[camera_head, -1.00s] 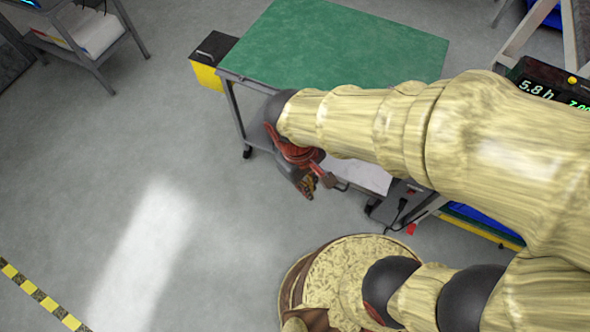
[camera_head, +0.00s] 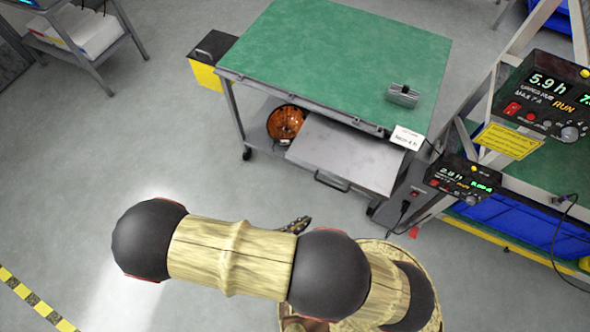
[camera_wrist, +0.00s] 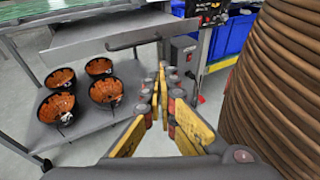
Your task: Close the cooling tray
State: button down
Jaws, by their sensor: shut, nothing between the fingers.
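The cooling tray (camera_head: 350,152) is a flat grey tray that sticks out from under the green-topped bench (camera_head: 340,50), with a bar handle (camera_head: 332,182) on its near edge. In the wrist view the tray (camera_wrist: 120,26) is at the top, and its handle (camera_wrist: 140,37) lies beyond my fingertips. My gripper (camera_wrist: 161,72) is shut and empty, apart from the handle in the picture. In the head view only a dark bit of my gripper (camera_head: 294,225) shows behind my arm, on the near side of the tray.
Several orange-and-black bowls (camera_wrist: 60,78) stand on the shelf below the tray; one bowl (camera_head: 285,122) shows in the head view. A power box (camera_wrist: 183,55) is right of the tray. A rack with display units (camera_head: 545,95) stands right.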

notch_tip(320, 180, down, 3)
jog(key=w+a+n+t+y, duration=0.1)
jog(key=w+n+t, duration=0.2)
jog(key=t, duration=0.1)
jog(key=n+t+y, duration=0.2)
jog(key=t+y, duration=0.1)
send_near(299, 162)
jog(key=b+x, duration=0.3)
jog(key=x, duration=0.3)
jog(key=shift+w+d, duration=0.2)
jog(key=shift+w, duration=0.15)
